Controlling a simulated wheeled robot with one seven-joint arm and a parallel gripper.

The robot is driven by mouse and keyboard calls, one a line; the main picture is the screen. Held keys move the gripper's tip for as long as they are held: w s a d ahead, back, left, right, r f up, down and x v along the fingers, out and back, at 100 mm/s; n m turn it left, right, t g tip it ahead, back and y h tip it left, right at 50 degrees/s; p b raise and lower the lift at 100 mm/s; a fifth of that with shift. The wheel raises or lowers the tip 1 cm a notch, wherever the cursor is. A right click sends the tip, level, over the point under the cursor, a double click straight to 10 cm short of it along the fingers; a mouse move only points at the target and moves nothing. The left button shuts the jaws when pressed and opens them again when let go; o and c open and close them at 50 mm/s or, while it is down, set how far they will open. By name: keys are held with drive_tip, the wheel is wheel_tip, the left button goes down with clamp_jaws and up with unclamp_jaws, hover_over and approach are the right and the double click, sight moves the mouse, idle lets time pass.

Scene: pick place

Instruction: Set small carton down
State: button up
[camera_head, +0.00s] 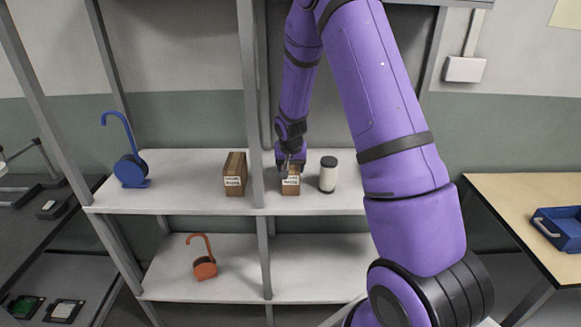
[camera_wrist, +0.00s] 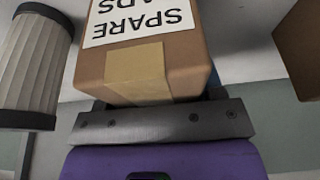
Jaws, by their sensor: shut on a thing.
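The small carton (camera_head: 290,184) is a brown box with a white label, on or just above the upper shelf (camera_head: 200,206) in the head view. In the wrist view the carton (camera_wrist: 150,72) fills the upper middle, with a "SPARE" label and a tan tape strip. My gripper (camera_head: 289,163) is over the carton and shut on it. In the wrist view the dark gripper bar (camera_wrist: 160,122) lies against the carton. The far finger is hidden. I cannot tell whether the carton's base touches the shelf.
A white cylinder with dark ends (camera_head: 328,175) stands close to the right of the carton. Another brown carton (camera_head: 235,174) stands left, beyond the shelf post (camera_head: 251,110). A blue hooked object (camera_head: 130,168) is at the far left. An orange one (camera_head: 203,262) sits on the lower shelf.

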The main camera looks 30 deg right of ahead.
drive_tip(key=o, duration=1)
drive_tip(key=shift+f, duration=0.1)
drive_tip(key=shift+o, duration=0.2)
drive_tip(key=v, duration=1.2)
drive_tip(key=shift+r, duration=0.25)
drive_tip(key=s+a+r+n+t+y, duration=0.1)
drive_tip(key=s+a+r+n, duration=0.1)
drive_tip(key=s+a+r, duration=0.4)
drive_tip(key=s+a+r+n+t, duration=0.1)
drive_tip(key=s+a+r, duration=0.1)
drive_tip(key=s+r, duration=0.75)
drive_tip(key=s+a+r+n, duration=0.2)
drive_tip(key=s+a, duration=0.1)
drive_tip(key=s, duration=0.5)
drive_tip(key=s+a+r+n+y, duration=0.1)
drive_tip(key=s+a+r, duration=0.1)
drive_tip(key=s, duration=0.6)
drive_tip(key=shift+a+r+n, duration=0.35)
drive_tip(key=shift+n, duration=0.05)
